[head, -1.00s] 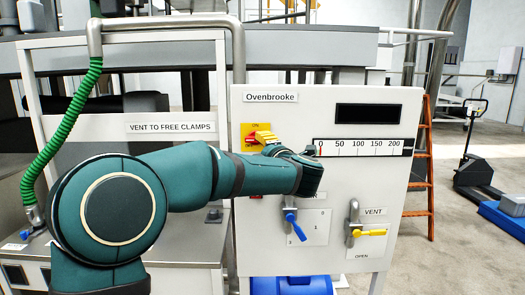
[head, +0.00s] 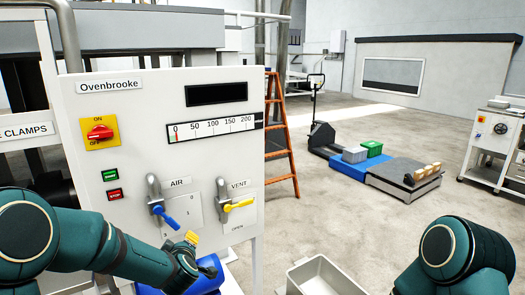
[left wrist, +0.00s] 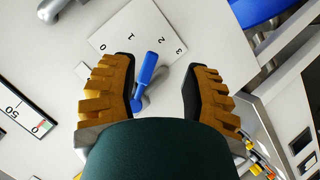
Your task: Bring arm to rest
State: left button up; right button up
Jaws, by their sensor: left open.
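My left arm reaches in from the left, and its gripper (head: 188,243) is low in front of the white Ovenbrooke panel (head: 150,150), just below the blue-handled AIR valve (head: 165,217). In the left wrist view my left gripper (left wrist: 160,88) has its two ridged tan fingers spread apart with nothing clamped. The blue AIR handle (left wrist: 147,70) shows in the gap between them, apparently beyond the fingertips; contact cannot be judged. My right arm shows at the bottom right, its gripper out of frame.
The yellow-handled VENT valve (head: 238,205) is right of the AIR valve. A red rotary switch (head: 100,132) sits higher on the panel. A grey bin (head: 325,278) stands on the floor between my arms. An orange ladder (head: 283,135) and a pallet truck (head: 322,135) are behind; open floor lies right.

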pick_arm(q)
jog(key=s+d+f+m+g+h, duration=0.3)
jog(key=s+d+f, duration=0.1)
jog(key=s+f, duration=0.4)
jog(key=s+d+f+m+g+h, duration=0.2)
jog(key=s+d+f+m+g, duration=0.15)
jog(key=s+f, duration=0.45)
jog(key=s+d+f+m+g+h, duration=0.1)
jog(key=s+d+f+m+g, duration=0.1)
jog(key=s+f, duration=0.2)
jog(key=s+d+f+m+g+h, duration=0.1)
jog(key=s+d+f+m+g, duration=0.1)
jog(key=s, duration=0.8)
notch_tip(320, 180, down, 3)
jog(key=shift+d+r+g, duration=0.1)
jog(key=shift+d+g, duration=0.25)
jog(key=shift+d, duration=0.1)
jog(key=shift+m, duration=0.25)
